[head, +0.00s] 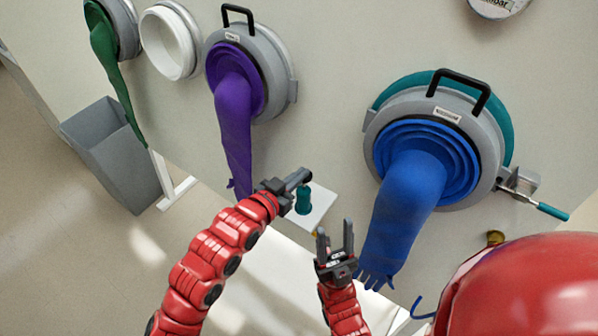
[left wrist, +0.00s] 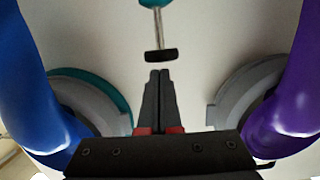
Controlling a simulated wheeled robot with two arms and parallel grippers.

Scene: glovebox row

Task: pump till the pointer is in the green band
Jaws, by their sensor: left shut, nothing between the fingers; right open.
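The teal pump (head: 303,201) stands on a white plate by the wall, between the purple and blue gloves. In the left wrist view its teal part (left wrist: 155,3) is cut off at the top, with a thin metal rod and a black cross handle (left wrist: 161,55). My left gripper (head: 301,176) is shut and empty, its fingertips close to the handle; the left wrist view shows a small gap between them. The round white gauge (head: 497,5) is mostly cut off at the top right; its pointer and green band are out of view. My right gripper (head: 334,236) is open and empty, below and right of the pump.
The blue glove (head: 408,200) hangs just right of my right gripper, and the purple glove (head: 235,115) hangs left of the pump. A teal-handled lever (head: 552,211) sticks out beside the blue port. A grey bin (head: 115,155) stands at left.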

